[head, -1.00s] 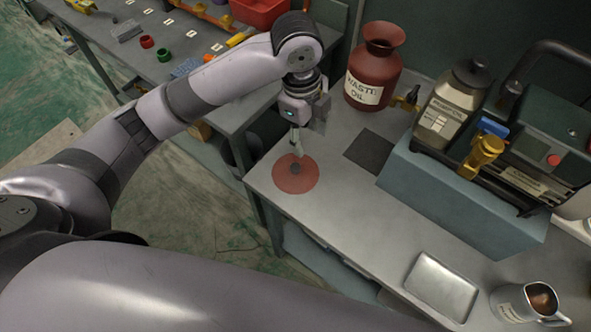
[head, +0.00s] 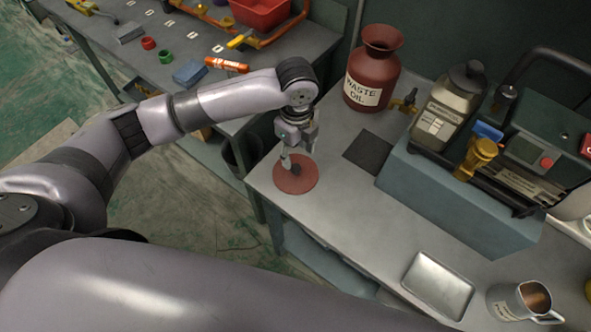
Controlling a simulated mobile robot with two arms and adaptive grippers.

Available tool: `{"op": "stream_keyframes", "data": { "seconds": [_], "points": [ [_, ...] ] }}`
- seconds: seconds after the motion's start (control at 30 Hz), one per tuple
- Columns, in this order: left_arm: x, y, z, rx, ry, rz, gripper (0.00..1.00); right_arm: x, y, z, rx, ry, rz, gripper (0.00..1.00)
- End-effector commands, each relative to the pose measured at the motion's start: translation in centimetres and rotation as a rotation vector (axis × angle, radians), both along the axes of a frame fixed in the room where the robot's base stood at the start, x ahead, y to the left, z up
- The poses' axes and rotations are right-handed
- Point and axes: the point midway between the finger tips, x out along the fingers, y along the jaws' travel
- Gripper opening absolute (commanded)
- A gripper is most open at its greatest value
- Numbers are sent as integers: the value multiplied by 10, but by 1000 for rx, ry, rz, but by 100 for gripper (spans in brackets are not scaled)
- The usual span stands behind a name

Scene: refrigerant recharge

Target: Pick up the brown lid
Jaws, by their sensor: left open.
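The brown lid (head: 295,183) is a flat reddish-brown disc with a dark knob at its middle. It lies near the left edge of the grey workbench (head: 345,210). My left gripper (head: 291,165) points down right over the lid, close to its knob, with its fingers apart. The fingers hide part of the lid's far side. Whether the fingertips touch the lid is too small to tell. My right gripper is out of view.
A brown waste oil jug (head: 372,75) stands open behind the lid. A dark square pad (head: 369,153) lies to the right. A blue-grey block (head: 440,195) carries a machine and canister. A metal tray (head: 438,285) and a labelled mug (head: 520,302) stand at the front right.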

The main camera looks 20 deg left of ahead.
Motion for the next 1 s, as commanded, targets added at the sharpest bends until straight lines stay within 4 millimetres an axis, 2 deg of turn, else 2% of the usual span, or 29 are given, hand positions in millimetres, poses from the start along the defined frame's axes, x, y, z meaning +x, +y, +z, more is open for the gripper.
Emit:
{"op": "stream_keyframes", "data": {
  "seconds": [0.17, 0.4, 0.7, 1.0],
  "points": [
    [-3, 2, -14, 2, 4, 1, 48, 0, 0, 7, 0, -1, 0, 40],
    [-6, 3, -48, 0, 1, 0, 48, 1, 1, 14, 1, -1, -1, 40],
    [-5, 3, -54, 0, -1, 0, 48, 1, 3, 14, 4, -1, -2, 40],
    [-5, 3, -53, 1, -1, 0, 28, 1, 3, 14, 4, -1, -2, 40]
  ]
}}
